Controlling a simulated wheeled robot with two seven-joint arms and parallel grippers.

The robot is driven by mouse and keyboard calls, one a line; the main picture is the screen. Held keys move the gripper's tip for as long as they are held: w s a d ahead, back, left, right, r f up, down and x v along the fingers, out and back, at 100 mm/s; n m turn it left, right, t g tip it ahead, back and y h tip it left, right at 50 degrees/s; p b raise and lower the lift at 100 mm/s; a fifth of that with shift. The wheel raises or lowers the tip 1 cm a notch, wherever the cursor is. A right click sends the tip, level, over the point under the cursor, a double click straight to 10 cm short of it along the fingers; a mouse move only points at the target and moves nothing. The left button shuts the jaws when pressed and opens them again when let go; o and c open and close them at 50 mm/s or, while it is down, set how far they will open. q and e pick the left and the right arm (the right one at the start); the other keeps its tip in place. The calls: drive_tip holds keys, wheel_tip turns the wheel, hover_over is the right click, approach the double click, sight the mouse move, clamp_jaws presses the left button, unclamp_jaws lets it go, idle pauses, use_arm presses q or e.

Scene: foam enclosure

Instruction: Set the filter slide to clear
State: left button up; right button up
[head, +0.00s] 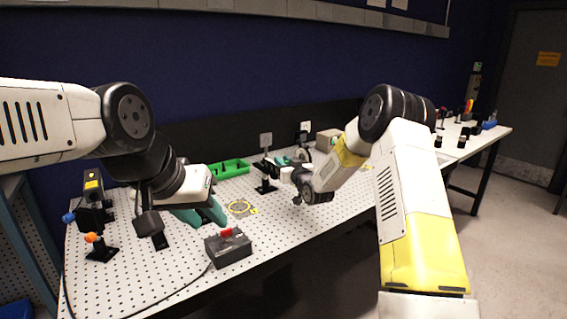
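I cannot clearly make out the filter slide or its setting. A small black post mount (266,186) stands on the perforated table (285,222), just left of my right gripper. My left gripper (202,214) points down over the left part of the table.
A dark box with a red switch (228,247) sits at the table's front edge, trailing a black cable. A green tray (230,169) and a yellow cable loop (240,208) lie behind it. Black mounts with an orange knob (93,238) and a blue knob (69,217) stand at left.

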clamp_jaws()
idle(1.1)
